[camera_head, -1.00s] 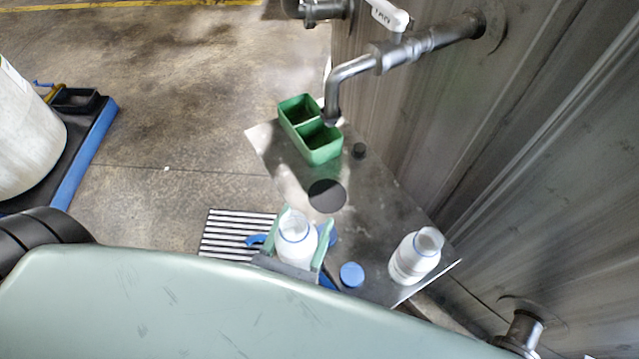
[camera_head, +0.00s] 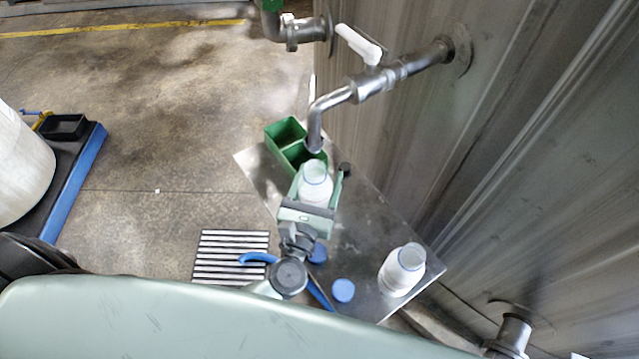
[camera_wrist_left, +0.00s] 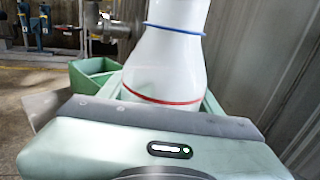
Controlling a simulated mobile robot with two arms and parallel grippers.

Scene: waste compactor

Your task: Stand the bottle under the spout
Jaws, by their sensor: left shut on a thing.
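My left gripper (camera_head: 317,188) is shut on a white bottle (camera_head: 315,184) with an open mouth, holding it upright over the metal shelf (camera_head: 365,220). The bottle fills the upper middle of the left wrist view (camera_wrist_left: 168,62), with a blue ring near the neck and a red line lower down. The bent metal spout (camera_head: 314,135) ends just behind the bottle in the head view. The dark round spot on the shelf is hidden behind the bottle and gripper. I cannot tell whether the bottle's base touches the shelf. My right gripper is not in view.
A green two-part bin (camera_head: 284,133) stands close behind the bottle. A second white bottle (camera_head: 402,270) stands at the shelf's right front. Blue caps (camera_head: 343,291) lie near the front edge. A white-handled valve (camera_head: 361,45) sits above the spout pipe. The metal wall bounds the right.

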